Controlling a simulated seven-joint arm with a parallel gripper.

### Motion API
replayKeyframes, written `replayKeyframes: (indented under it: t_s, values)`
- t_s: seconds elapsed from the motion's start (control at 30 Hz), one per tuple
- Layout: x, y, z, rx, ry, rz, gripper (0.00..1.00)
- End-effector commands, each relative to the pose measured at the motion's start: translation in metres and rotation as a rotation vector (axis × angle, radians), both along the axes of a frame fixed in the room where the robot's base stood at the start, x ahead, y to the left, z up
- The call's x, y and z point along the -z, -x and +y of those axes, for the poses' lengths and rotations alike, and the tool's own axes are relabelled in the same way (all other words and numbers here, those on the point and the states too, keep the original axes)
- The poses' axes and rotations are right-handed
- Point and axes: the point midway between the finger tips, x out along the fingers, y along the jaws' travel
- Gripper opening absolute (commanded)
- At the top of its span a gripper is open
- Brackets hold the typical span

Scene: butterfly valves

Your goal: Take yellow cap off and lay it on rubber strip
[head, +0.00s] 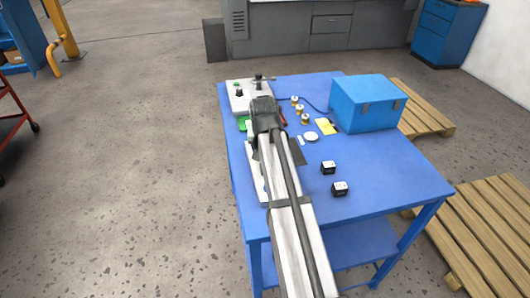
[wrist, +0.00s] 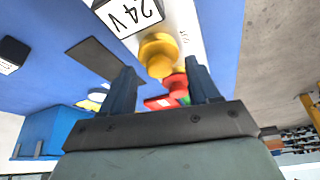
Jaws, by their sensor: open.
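In the wrist view a round yellow cap (wrist: 158,50) sits on a white panel, just past my open fingertips and roughly centred between them. My gripper (wrist: 162,68) is empty, and I cannot tell how far it is from the cap. A red knob-like part (wrist: 173,83) shows behind the cap, between the fingers. A dark flat strip (wrist: 93,57), apparently the rubber strip, lies bare on the blue table to the left. The strip also shows in the head view (head: 297,151), right of my arm. My arm hides the cap in the head view.
A white block marked 24 V (wrist: 128,14) is close to the cap. The blue table (head: 390,180) holds two small black-and-white blocks (head: 328,167), brass fittings (head: 303,119), a yellow piece (head: 327,127) and a blue box (head: 367,106). Its front right is clear.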

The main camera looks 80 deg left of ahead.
Motion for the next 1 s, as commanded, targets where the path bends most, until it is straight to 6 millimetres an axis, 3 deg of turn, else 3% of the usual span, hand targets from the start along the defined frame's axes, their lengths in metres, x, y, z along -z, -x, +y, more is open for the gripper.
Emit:
replayKeyframes:
  t_s: [0.3, 0.8, 1.0]
  values:
    - [0.0086, -0.0009, 0.003, 0.0, 0.0, 0.0, 0.61]
    - [0.0084, -0.001, 0.0029, 0.0, 0.0, 0.0, 0.13]
    - [0.0081, -0.001, 0.0029, 0.0, 0.0, 0.0, 0.12]
